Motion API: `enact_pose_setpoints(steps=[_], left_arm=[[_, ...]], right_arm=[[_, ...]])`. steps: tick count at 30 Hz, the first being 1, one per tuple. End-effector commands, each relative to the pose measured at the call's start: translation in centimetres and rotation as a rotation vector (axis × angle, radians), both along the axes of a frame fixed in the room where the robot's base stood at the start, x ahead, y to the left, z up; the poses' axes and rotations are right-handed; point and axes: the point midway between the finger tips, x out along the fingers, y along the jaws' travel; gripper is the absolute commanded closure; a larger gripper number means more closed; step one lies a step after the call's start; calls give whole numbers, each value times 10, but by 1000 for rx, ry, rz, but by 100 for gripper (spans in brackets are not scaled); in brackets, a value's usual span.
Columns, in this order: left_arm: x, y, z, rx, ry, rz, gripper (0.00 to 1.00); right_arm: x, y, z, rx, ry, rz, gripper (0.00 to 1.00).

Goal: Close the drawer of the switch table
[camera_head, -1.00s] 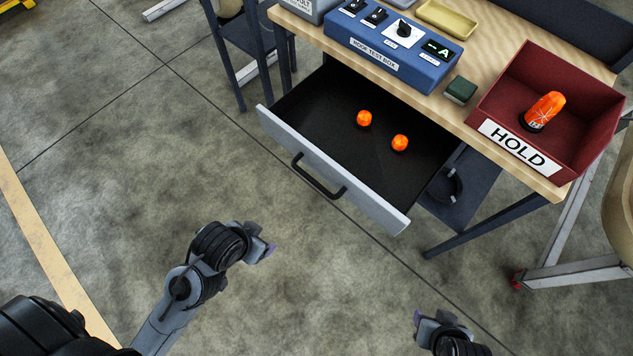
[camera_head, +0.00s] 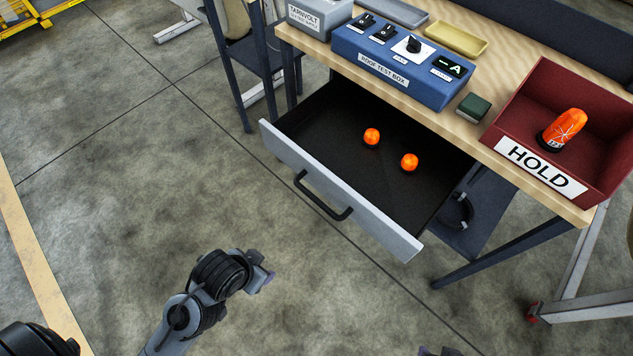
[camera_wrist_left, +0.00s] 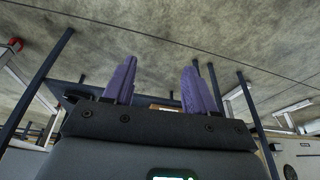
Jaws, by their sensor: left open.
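The drawer (camera_head: 283,148) of the switch table (camera_head: 516,60) is pulled out, its grey front (camera_head: 372,221) toward me. A black bar handle (camera_head: 321,199) is on the front. Two orange domes (camera_head: 371,137) lie apart on its dark floor. My left gripper (camera_head: 268,273) is below and to the left of the handle, apart from the drawer. The left wrist view shows its two purple fingers (camera_wrist_left: 158,90) spread with nothing between them. Of my right gripper (camera_head: 440,351), only a sliver shows at the bottom edge, so its fingers cannot be judged.
On the tabletop are a blue test box (camera_head: 400,66), a green block (camera_head: 473,107), a yellow tray (camera_head: 456,38) and a red HOLD bin (camera_head: 512,118) with an orange beacon (camera_head: 563,130). Table legs stand at both sides. The floor before the drawer is clear.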

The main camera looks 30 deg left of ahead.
Motion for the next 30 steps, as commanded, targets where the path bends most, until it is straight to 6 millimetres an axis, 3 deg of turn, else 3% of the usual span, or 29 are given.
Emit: enact_pose_setpoints(steps=[1, 5, 11, 15, 21, 26, 30], left_arm=[[0, 0, 0, 4, -1, -13, 52], [14, -3, 5, 28, -80, -114, 72], [65, -14, 18, 141, -389, -400, 100], [101, -15, 29, 309, -650, -618, 100], [126, -7, 57, 614, -981, -865, 100], [122, 10, 80, 869, -1192, -987, 100], [105, 36, 99, 1033, -1307, -1036, 100]], right_arm=[[0, 0, 0, 1, 0, -1, 57], [0, 1, 0, 4, 1, -2, 57], [0, 1, -1, 4, 2, -2, 57], [0, 1, 5, 3, 3, -2, 57], [0, 0, 30, 0, 3, 0, 57], [0, -1, 59, -5, 2, 2, 57], [0, -1, 92, -7, 1, 4, 57]])
